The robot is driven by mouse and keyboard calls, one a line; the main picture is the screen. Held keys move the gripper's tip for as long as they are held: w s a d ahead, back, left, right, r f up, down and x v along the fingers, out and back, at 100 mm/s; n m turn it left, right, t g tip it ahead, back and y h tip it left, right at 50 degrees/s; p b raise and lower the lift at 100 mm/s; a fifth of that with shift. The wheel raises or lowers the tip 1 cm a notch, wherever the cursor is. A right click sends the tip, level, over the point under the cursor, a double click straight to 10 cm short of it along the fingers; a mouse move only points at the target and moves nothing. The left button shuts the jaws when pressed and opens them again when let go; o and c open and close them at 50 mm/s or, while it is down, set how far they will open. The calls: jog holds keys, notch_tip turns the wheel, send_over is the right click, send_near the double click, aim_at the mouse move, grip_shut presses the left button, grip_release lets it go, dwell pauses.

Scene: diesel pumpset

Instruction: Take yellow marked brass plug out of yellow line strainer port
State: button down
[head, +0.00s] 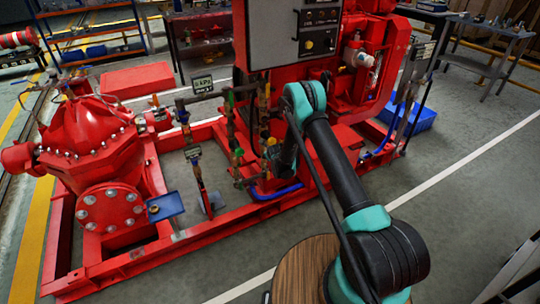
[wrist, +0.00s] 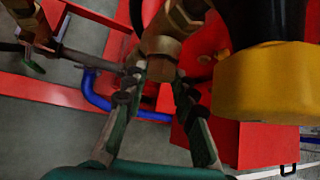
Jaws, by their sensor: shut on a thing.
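In the wrist view, the two green and grey fingers of my gripper (wrist: 160,78) reach up from the bottom and close on a brass hex piece, which I take to be the brass plug (wrist: 160,68). The plug sits at the lower end of brass pipework (wrist: 188,16), the likely strainer port; I cannot tell whether it is still in it. No yellow mark on the plug is clear. A large yellow part (wrist: 265,85) stands close at the right. In the head view, my arm mostly hides my gripper beside the brass pipes (head: 240,150) with a small yellow part (head: 272,143).
A small blue tray (head: 166,207) with a round item is fixed at the red frame's front. The red skid (head: 215,235), a grey control panel (head: 292,32) and a blue hose (head: 275,192) lie close around the pipework.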

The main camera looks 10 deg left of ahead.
jog(key=shift+a+n+t+h, duration=0.15)
jog(key=shift+n+t+h, duration=0.35)
jog(key=shift+h, duration=0.1)
jog(key=c, duration=1.3)
grip_release()
jog(key=shift+c, duration=0.2)
jog(key=m+g+y, duration=0.2)
jog(key=y, duration=0.1)
jog(key=shift+w+d+m+g+y, duration=0.1)
jog(key=shift+d+m+g+y, duration=0.2)
jog(key=shift+g, duration=0.1)
